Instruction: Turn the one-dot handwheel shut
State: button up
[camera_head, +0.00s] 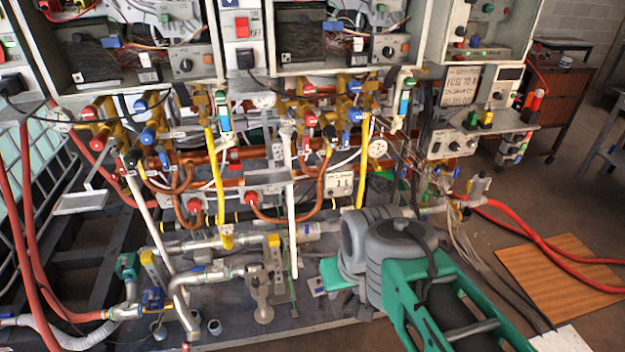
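No dot marks are legible at this size, so I cannot tell which handwheel is the one-dot one. Small red round knobs (252,198) and blue knobs (147,135) sit on the pipes under the heaters. A blue valve handle (153,298) and a teal valve part (125,266) are on the lower left pipework. My grey and green arm reaches in from the lower right. What seems to be my gripper (337,275) is a small green part left of the grey joint, partly hidden, apart from the red knobs in the picture. Its fingers are not clear.
Open heater cabinets (303,35) with wiring hang above the copper pipes. Yellow and white vertical pipes stand in front. Red hoses (545,240) run at the right, near a wooden board (560,270) on the floor.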

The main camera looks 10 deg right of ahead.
aim_at(194, 204)
jog(key=z, duration=0.4)
jog(key=k, duration=0.5)
jog(key=z, duration=0.1)
jog(key=i, duration=0.5)
jog(key=u, duration=1.35)
jog(key=i, duration=1.35)
jog(key=u, duration=1.8)
jog(key=i, duration=0.15)
jog(key=u, duration=0.05)
